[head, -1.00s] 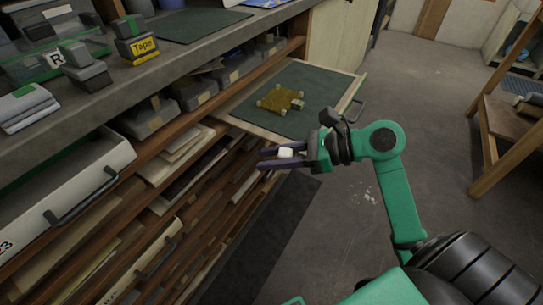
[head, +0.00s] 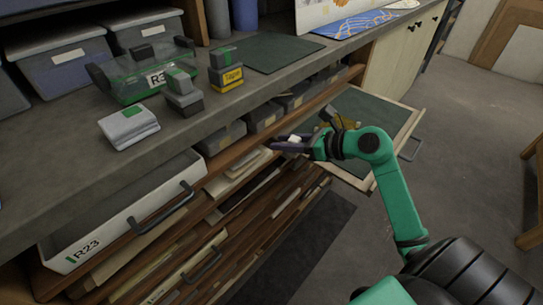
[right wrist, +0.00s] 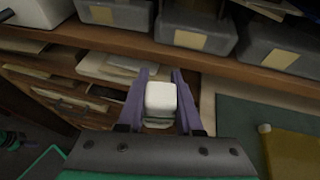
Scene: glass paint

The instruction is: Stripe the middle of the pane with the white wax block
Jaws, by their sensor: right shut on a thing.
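The white wax block (head: 295,139) is held between the purple fingers of my right gripper (head: 286,143), in front of the shelves. In the right wrist view the block (right wrist: 160,98) sits between the fingers, with a greenish layer below its white top. The pane's edge also shows at the lower right of the right wrist view (right wrist: 292,155), apart from the block. My left gripper is not in view.
A white drawer marked R23 (head: 130,220) sticks out at lower left. Open floor lies right of the pane's drawer.

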